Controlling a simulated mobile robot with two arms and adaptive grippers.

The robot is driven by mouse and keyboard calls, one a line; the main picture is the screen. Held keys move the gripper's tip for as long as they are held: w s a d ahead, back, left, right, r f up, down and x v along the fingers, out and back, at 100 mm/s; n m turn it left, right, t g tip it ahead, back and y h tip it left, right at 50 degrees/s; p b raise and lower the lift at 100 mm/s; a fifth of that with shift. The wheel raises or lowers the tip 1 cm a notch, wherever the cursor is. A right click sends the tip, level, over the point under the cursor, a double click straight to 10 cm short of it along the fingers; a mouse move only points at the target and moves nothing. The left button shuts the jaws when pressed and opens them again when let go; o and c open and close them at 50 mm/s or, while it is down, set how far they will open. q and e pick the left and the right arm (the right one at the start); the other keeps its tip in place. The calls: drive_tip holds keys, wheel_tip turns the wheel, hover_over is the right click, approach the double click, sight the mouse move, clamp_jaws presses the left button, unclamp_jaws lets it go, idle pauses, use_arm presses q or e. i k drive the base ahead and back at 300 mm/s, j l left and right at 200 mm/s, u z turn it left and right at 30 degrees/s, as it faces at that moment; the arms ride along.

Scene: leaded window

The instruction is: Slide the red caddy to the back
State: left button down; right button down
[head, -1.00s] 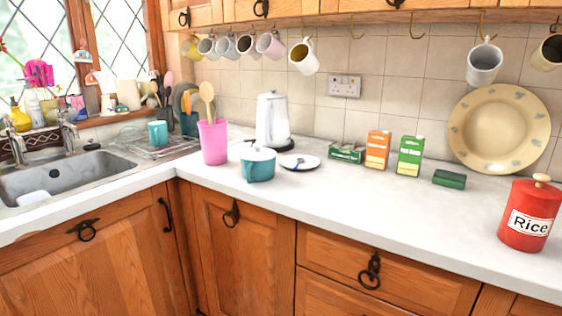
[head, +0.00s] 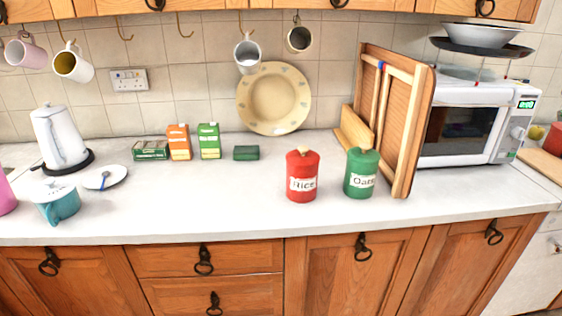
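The red caddy (head: 302,176), labelled "Rice" with a pale wooden knob on its lid, stands upright on the white counter in the head view. It is right of centre, near the front edge. A green caddy labelled "Oats" (head: 361,174) stands close to its right. Behind the red caddy is bare counter (head: 290,146) up to the tiled wall. Neither of my grippers shows in the head view.
A large cream plate (head: 273,98) leans on the wall behind, left of the red caddy. A small dark green box (head: 246,153) lies left of the caddy. Wooden boards (head: 405,130) stand right of the green caddy, beside a microwave (head: 462,122). Mugs hang above.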

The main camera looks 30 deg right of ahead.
sight(301, 183)
drive_tip(key=z, duration=1.2)
